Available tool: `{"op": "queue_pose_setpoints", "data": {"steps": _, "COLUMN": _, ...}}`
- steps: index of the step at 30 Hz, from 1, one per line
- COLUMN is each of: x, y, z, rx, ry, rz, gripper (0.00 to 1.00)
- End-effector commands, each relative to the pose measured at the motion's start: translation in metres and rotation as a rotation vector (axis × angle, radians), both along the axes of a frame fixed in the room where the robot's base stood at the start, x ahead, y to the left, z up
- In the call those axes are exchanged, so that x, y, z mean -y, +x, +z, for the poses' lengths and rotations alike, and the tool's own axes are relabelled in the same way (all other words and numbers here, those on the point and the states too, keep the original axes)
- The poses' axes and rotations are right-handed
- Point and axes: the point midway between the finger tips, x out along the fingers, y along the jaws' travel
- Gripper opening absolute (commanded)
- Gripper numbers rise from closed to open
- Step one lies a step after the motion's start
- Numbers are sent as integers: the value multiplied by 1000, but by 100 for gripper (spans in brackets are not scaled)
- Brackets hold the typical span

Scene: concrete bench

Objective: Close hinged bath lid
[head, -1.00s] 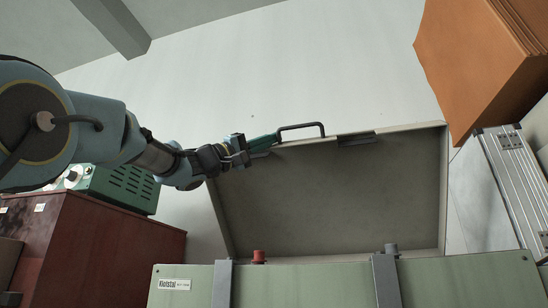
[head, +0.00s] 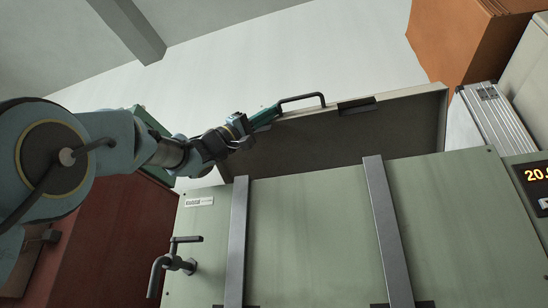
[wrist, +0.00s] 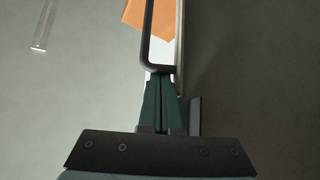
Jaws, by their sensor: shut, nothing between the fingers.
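The green bath (head: 300,230) stands in front of me in the head view, with its hinged lid (head: 330,135) raised. The lid's dark inner face and pale upper edge show above the bath front, which hides its lower part. A black bar handle (head: 302,97) stands on the lid's upper edge; it also shows in the wrist view (wrist: 148,35). My gripper (head: 277,108) has its green fingers together at the lid's edge, by the handle's left end. In the wrist view the fingertips (wrist: 161,75) overlap the handle's near end; I cannot tell whether they touch it.
A tap (head: 172,262) sticks out from the bath front, and grey straps (head: 380,215) run down it. A red-brown cabinet (head: 120,240) stands at left. An orange stack (head: 460,45), a silver case (head: 495,120) and a control panel (head: 535,185) stand at right.

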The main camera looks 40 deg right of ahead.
Motion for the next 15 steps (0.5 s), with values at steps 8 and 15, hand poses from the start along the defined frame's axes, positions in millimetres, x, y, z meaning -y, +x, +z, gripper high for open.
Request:
{"op": "queue_pose_setpoints", "data": {"steps": 8, "x": -6, "y": -4, "z": -25, "rx": 31, "ry": -47, "rz": 0, "gripper": 0}}
{"op": "queue_pose_setpoints", "data": {"steps": 15, "x": -8, "y": -5, "z": -28, "rx": 41, "ry": -63, "rz": 0, "gripper": 0}}
